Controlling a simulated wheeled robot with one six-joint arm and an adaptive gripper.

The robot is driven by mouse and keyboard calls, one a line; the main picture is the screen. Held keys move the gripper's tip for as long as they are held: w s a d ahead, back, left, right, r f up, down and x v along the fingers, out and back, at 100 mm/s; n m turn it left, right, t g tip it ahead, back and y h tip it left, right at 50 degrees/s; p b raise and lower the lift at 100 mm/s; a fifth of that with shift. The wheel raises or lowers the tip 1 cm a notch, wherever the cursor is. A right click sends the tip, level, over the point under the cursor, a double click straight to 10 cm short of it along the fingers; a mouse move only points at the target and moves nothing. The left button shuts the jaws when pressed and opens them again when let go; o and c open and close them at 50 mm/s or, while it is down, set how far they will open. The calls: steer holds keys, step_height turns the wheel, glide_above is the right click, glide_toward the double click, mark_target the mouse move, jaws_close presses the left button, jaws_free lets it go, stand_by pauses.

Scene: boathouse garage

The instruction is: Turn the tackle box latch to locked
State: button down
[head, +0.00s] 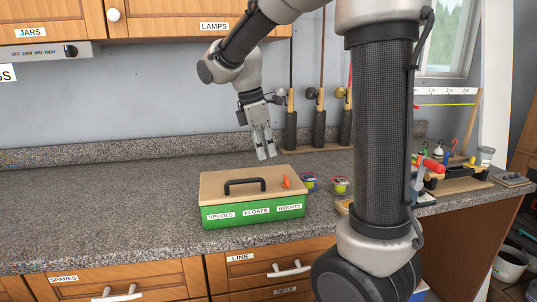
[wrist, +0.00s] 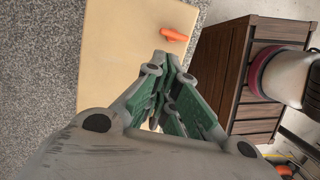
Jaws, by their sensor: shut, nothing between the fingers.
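The tackle box (head: 238,215) stands on the counter, a green box with a tan lid and a black handle (head: 245,186). Labels on its front read SPOOLS, FLOATS and WEIGHTS. The orange latch (head: 286,182) is on the right part of the lid. It also shows in the wrist view (wrist: 174,35) as a short bar lying across the tan lid (wrist: 130,50). My gripper (head: 266,154) is above and behind the lid, apart from the latch, fingers pointing down. Its fingers (wrist: 172,65) are shut and empty. The black handle is not visible in the wrist view.
Small tubs (head: 341,185) stand right of the box. Fishing rods (head: 291,125) lean on the wall behind my gripper. A rack with tools (head: 455,175) is at the far right. The counter (head: 110,210) left of the box is clear.

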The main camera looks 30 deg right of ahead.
mark_target(281, 180)
steer(key=x, duration=0.7)
steer(key=shift+f, duration=0.4)
steer(key=shift+w+d+m+g, duration=0.15)
steer(key=shift+w+d+m, duration=0.1)
steer(key=shift+m, duration=0.5)
steer(key=shift+w+d+m+g, duration=0.15)
steer(key=shift+d+m, duration=0.05)
steer(key=shift+m, duration=0.55)
steer(key=shift+w+d+m, duration=0.1)
steer(key=shift+m, duration=0.4)
steer(key=shift+w+d+m+g+y, duration=0.2)
steer(key=shift+d+m+g+y, duration=0.15)
steer(key=shift+m, duration=0.75)
steer(key=shift+w+d+m+y, duration=0.15)
steer(key=shift+d+m+y, duration=0.2)
steer(key=shift+m, duration=0.85)
steer(key=shift+d+m+g+y, duration=0.25)
steer(key=shift+d+m, duration=0.25)
steer(key=shift+m, duration=0.7)
steer(key=shift+d+m+g+y, duration=0.1)
steer(key=shift+d+m+y, duration=0.25)
steer(key=shift+m, duration=0.85)
steer(key=shift+s+d+m, duration=0.1)
steer(key=shift+d+m, duration=0.25)
steer(key=shift+m, duration=0.5)
steer(key=shift+s+d+m, duration=0.1)
steer(key=shift+d+m, duration=0.2)
steer(key=shift+m, duration=0.55)
steer(key=shift+s+d, duration=0.1)
steer(key=shift+d, duration=0.05)
